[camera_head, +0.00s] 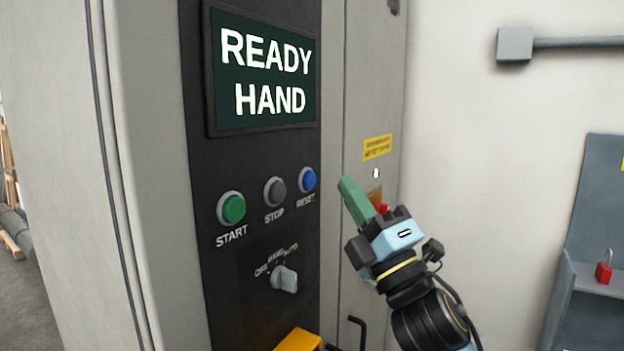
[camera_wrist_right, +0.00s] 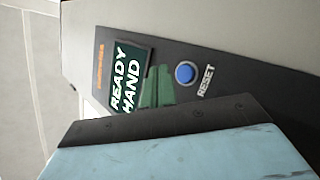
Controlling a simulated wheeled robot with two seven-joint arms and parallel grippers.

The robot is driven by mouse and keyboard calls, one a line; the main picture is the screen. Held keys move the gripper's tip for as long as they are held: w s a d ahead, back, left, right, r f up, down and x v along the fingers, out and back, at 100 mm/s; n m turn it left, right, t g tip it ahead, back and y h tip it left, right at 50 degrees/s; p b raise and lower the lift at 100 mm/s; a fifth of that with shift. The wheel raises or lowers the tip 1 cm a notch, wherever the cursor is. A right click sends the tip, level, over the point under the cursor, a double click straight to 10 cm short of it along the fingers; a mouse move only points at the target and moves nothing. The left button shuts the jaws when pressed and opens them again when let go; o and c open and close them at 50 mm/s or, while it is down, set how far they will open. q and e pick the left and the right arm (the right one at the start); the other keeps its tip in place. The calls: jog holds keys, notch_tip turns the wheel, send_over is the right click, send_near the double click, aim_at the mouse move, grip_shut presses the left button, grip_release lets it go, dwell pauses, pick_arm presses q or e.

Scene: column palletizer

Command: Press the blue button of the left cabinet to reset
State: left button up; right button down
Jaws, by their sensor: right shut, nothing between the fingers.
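The blue RESET button (camera_head: 308,180) is on the dark panel of the cabinet (camera_head: 190,230), right of the grey STOP button (camera_head: 274,192) and the green START button (camera_head: 231,208). My right gripper (camera_head: 349,186) is shut and empty, its green fingers pointing at the panel a little right of the blue button. They look apart from it in the head view. In the right wrist view the blue button (camera_wrist_right: 185,73) is fully visible, just right of the green fingertips (camera_wrist_right: 158,85). I cannot tell the exact gap. My left gripper is not in view.
The screen (camera_head: 263,72) above the buttons reads READY HAND. A selector knob (camera_head: 285,279) sits below them. A yellow part (camera_head: 298,340) sticks out at the bottom of the cabinet. A grey rack with a red padlock (camera_head: 604,272) stands at the right.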

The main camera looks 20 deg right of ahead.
jog(key=shift+s+d, duration=0.65)
jog(key=shift+s, duration=0.15)
jog(key=shift+f, duration=0.1)
